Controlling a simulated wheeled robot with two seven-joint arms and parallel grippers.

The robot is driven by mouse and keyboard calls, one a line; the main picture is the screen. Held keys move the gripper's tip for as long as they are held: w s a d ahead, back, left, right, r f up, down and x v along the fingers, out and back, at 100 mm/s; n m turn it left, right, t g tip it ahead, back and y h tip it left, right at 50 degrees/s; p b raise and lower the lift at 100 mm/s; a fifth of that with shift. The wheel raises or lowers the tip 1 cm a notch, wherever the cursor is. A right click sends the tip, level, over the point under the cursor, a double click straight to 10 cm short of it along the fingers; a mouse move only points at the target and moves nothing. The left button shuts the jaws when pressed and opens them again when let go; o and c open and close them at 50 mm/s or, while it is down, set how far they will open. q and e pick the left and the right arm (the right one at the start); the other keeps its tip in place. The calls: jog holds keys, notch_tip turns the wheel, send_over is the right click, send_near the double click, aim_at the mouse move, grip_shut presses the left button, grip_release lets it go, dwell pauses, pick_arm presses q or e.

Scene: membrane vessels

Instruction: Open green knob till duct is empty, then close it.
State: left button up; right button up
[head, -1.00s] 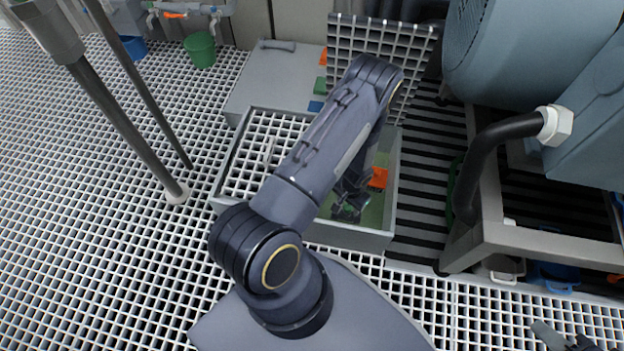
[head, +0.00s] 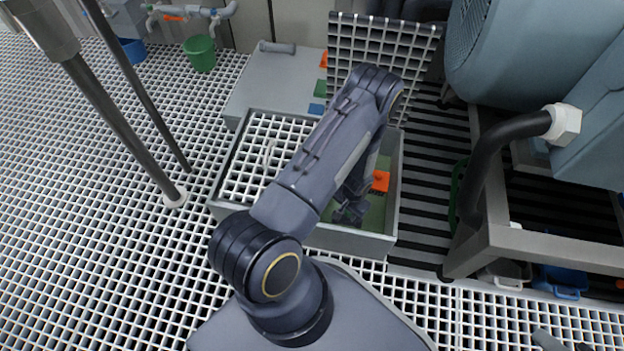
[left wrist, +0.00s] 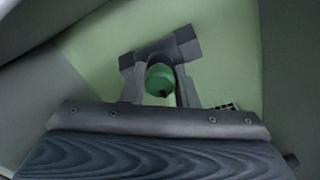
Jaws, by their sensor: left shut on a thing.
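The open duct (head: 232,210) is a grey box sunk in the floor, with a greenish bottom (head: 376,216). I cannot tell from its color how much liquid it holds. My left gripper (head: 350,212) reaches down inside it. In the left wrist view the green knob (left wrist: 160,79) sits between the fingers of this gripper (left wrist: 160,88), which is shut on it. In the head view my arm and gripper hide the knob. Part of my right gripper (head: 567,344) shows at the bottom right edge; its jaws are unclear.
An orange part (head: 380,181) is inside the duct, right of my left arm. A raised grating (head: 345,45) stands behind the duct, and another grating (head: 262,150) covers its left part. A large blue-grey tank (head: 520,50) and frame stand at right. Open floor lies left.

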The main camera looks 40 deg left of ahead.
pick_arm(q)
jog(key=n, duration=0.3)
jog(key=shift+b, duration=0.4)
jog(key=n, duration=0.6)
jog(key=shift+n+b, duration=0.3)
jog(key=shift+b, duration=0.1)
jog(key=n, duration=0.5)
jog(key=shift+n, duration=0.4)
jog(key=n, duration=0.5)
dwell(4.9)
